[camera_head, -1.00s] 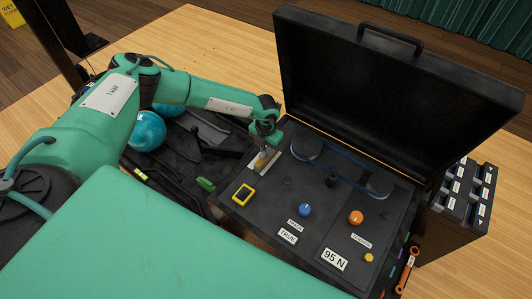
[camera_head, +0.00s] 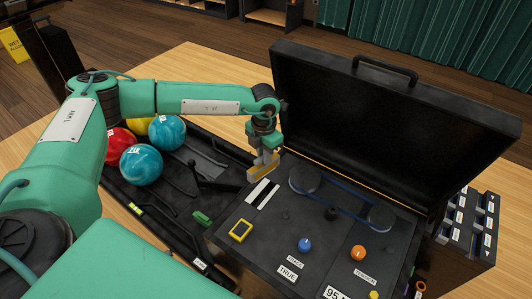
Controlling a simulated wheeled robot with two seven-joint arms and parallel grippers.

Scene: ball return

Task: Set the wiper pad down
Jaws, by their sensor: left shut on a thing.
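The wiper pad (camera_head: 262,174) is a yellowish block with a grey upper part. My left gripper (camera_head: 265,154) is shut on it and holds it above the left back part of the black case's panel, near a white strip with a black slot (camera_head: 262,194). The pad looks clear of the panel, but the exact gap is hard to judge. My right gripper is not in view.
The open black case has its lid (camera_head: 390,120) standing up behind. Its panel holds two discs with a blue belt (camera_head: 340,203), a blue knob (camera_head: 305,245) and an orange knob (camera_head: 358,253). Several balls (camera_head: 141,165) lie in a black tray at left.

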